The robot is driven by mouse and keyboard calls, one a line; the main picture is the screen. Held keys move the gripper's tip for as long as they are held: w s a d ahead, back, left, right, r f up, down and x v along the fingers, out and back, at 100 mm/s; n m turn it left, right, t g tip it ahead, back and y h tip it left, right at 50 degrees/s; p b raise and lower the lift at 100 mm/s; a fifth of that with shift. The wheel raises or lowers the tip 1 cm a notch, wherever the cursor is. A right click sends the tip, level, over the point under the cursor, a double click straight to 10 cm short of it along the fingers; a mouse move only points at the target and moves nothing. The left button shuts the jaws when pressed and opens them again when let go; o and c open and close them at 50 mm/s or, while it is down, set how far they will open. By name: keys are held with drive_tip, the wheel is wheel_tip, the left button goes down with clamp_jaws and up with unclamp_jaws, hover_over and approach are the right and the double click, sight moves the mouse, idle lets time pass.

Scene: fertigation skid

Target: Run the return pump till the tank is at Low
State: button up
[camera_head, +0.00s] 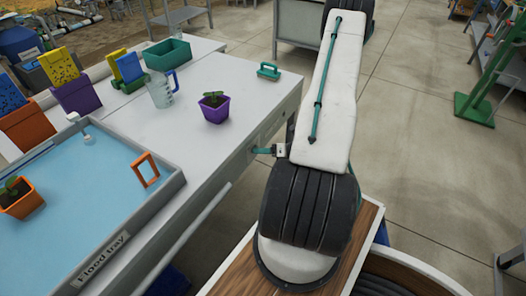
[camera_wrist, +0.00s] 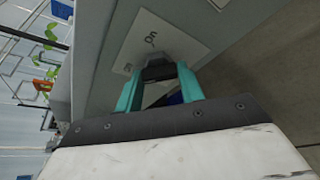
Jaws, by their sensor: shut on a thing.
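The plate is on an upright grey face. In the head view my gripper (camera_head: 266,151) is at the bench's side face, near its right corner; the knob is hard to make out there. The flood tray (camera_head: 176,190), labelled on its front, holds pale blue liquid (camera_head: 95,190). I cannot make out a tank with a Low mark in either view.
On the bench (camera_head: 250,100) stand a purple pot with a seedling (camera_head: 214,106), a clear jug (camera_head: 161,90), a green bin (camera_head: 167,53) and a teal handle (camera_head: 269,71). An orange frame (camera_head: 146,170) and an orange pot (camera_head: 20,198) are in the tray.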

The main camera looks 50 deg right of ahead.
idle(0.3)
drive_tip(key=o, duration=1)
drive_tip(key=v, duration=0.7)
drive_tip(key=shift+s, duration=0.35)
drive_tip(key=shift+r, duration=0.1)
drive_tip(key=s+a+r+m+g+h, duration=0.2)
drive_tip(key=a+r+m+g, duration=0.4)
drive_tip(key=a+r+m, duration=0.9)
drive_tip(key=s+a+r+m+g+h, duration=0.3)
drive_tip(key=a+r+m+g, duration=0.3)
drive_tip(key=a+r+m, duration=0.9)
drive_tip(key=a+r, duration=0.3)
drive_tip(key=r, duration=0.6)
drive_tip(key=shift+s+m, duration=0.15)
drive_tip(key=shift+m, duration=0.25)
